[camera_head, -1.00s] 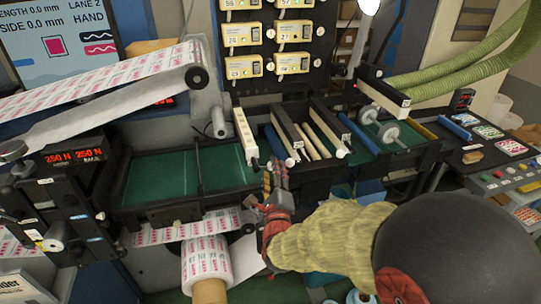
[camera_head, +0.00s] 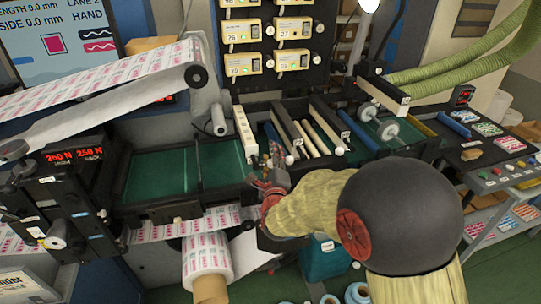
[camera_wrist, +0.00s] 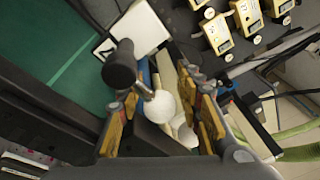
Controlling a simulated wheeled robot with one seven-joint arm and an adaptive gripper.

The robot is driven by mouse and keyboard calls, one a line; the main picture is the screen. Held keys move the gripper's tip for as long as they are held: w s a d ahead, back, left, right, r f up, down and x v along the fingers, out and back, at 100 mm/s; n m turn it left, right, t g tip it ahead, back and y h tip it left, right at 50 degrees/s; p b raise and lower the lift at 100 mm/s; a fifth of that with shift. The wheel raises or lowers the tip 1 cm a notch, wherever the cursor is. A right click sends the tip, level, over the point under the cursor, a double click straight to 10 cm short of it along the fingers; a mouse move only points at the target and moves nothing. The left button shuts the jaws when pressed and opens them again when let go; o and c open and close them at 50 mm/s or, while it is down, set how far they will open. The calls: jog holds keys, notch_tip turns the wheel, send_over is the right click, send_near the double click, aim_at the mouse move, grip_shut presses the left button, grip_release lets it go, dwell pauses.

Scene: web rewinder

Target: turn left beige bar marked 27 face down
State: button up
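My gripper (camera_head: 276,160) is at the front edge of the bar rack. In the wrist view my gripper (camera_wrist: 165,118) is open, with a white ball knob (camera_wrist: 160,107) between its padded fingers; contact cannot be told. Behind the knob are pale beige bars (camera_wrist: 172,70). In the head view slim beige bars (camera_head: 318,138) lie side by side between dark holders. No 27 is readable on any bar. A label 27 does show on a yellowish module (camera_head: 293,31) on the panel above.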

grip_shut()
dwell(0.5)
jog(key=shift+b, duration=0.55)
